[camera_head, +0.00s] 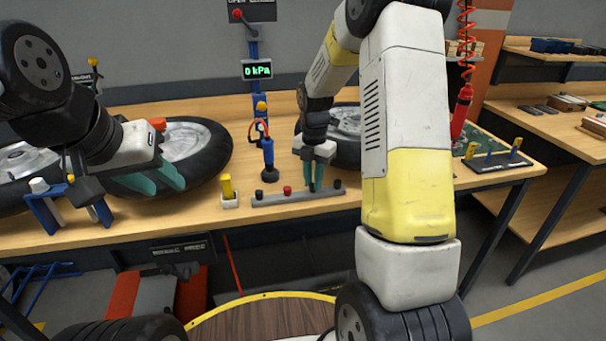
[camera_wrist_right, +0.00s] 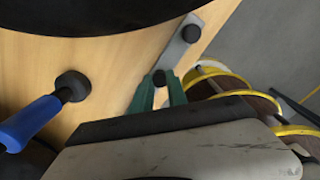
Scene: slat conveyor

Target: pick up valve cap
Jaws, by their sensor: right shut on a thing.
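A grey bar (camera_head: 270,199) lies near the front edge of the workbench with small caps standing on it: dark ones, one at its left end (camera_head: 258,194) and one at its right end (camera_head: 338,184), and a red one (camera_head: 287,190). My right gripper (camera_head: 313,188) points down over the bar, between the red cap and the right-end cap. In the right wrist view its teal fingers (camera_wrist_right: 160,82) are shut on a black valve cap (camera_wrist_right: 159,76). I cannot tell whether that cap is clear of the bar. My left gripper (camera_head: 158,182) is open and empty beside the left tyre.
A tyred wheel (camera_head: 205,140) lies on the left, another (camera_head: 345,130) behind my right gripper. A blue-handled tool (camera_head: 268,152) stands behind the bar, and a yellow-topped block (camera_head: 228,190) left of it. A red tool (camera_head: 461,110) hangs at right. A gauge reads 0 kPa (camera_head: 257,70).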

